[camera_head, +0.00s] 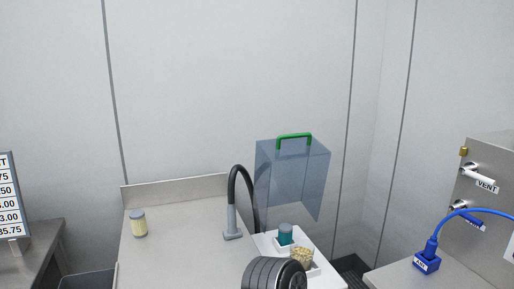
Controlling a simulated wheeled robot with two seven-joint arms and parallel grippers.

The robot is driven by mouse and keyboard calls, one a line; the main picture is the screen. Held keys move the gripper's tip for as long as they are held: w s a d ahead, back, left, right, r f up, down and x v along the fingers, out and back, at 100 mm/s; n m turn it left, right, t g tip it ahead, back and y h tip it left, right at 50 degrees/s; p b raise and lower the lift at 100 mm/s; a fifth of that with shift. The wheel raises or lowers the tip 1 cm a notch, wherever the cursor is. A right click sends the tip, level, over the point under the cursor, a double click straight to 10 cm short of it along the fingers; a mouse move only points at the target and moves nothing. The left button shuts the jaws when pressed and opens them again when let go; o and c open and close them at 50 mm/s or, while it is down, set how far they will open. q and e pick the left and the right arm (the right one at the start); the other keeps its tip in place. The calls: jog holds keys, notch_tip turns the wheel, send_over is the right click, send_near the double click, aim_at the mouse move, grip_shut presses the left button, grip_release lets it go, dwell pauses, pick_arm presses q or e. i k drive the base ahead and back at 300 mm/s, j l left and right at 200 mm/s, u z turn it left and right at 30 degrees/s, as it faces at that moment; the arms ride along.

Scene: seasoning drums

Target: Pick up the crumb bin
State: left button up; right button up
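No label marks a crumb bin. A translucent blue box (290,185) with a green handle (294,137) on top stands upright behind the counter's right part; its base and support are unclear. A dark grey open bin (88,281) is partly visible at the lower left edge, cut off by the frame. I cannot tell which of the two is the crumb bin.
A white tray (325,279) holds a teal-banded jar (286,234) and a beige granular pile (302,256).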

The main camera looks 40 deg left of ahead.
aim_at(302, 250)
jog(key=u, duration=1.2)
